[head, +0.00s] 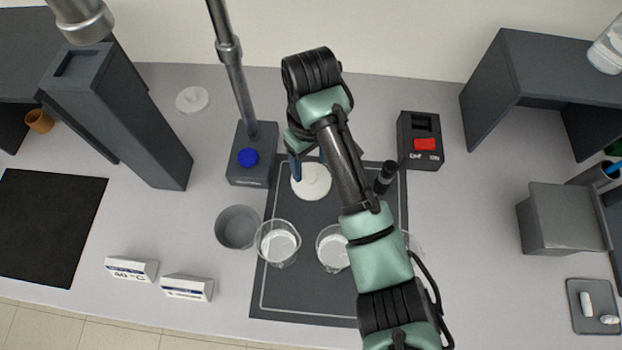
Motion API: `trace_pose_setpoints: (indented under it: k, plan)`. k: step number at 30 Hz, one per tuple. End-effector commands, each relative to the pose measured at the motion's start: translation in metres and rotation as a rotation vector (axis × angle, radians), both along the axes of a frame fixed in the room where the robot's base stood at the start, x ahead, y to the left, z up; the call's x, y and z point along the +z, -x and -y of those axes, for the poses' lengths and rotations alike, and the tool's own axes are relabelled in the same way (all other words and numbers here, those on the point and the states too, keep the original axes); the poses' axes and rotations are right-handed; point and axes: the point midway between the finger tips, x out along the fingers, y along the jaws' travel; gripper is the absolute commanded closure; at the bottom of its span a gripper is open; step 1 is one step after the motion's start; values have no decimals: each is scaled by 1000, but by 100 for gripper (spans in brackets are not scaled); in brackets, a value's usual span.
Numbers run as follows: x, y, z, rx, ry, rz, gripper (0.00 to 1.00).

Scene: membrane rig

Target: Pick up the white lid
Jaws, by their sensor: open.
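A round white lid (314,184) with a small knob lies on the dark mat (285,300), near its back edge. A second white disc with a knob, like a lid (192,99), lies on the grey bench at the back left. My gripper (304,164) is open and above the lid on the mat, over its far left edge. One blue-tipped finger shows; the other is mostly hidden behind my arm. I see nothing between the fingers. I cannot tell how far above the lid they are.
Glass beakers (278,243) stand on the mat, partly behind my arm. A stirrer stand with a blue knob (248,157) is close left of my gripper. A grey bowl (237,227) and label blocks (187,288) are left. A box with a red switch (424,144) is right.

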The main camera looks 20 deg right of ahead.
Motion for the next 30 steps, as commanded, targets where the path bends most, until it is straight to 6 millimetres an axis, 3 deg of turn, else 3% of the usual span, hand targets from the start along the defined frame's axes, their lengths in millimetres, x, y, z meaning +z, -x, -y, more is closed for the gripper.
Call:
trace_pose_setpoints:
  k: [15,23,30]
  plan:
    - [-56,-5,3,0,1,2,34]
    - [-58,-5,3,0,1,4,34]
    - [-58,-5,3,0,1,4,77]
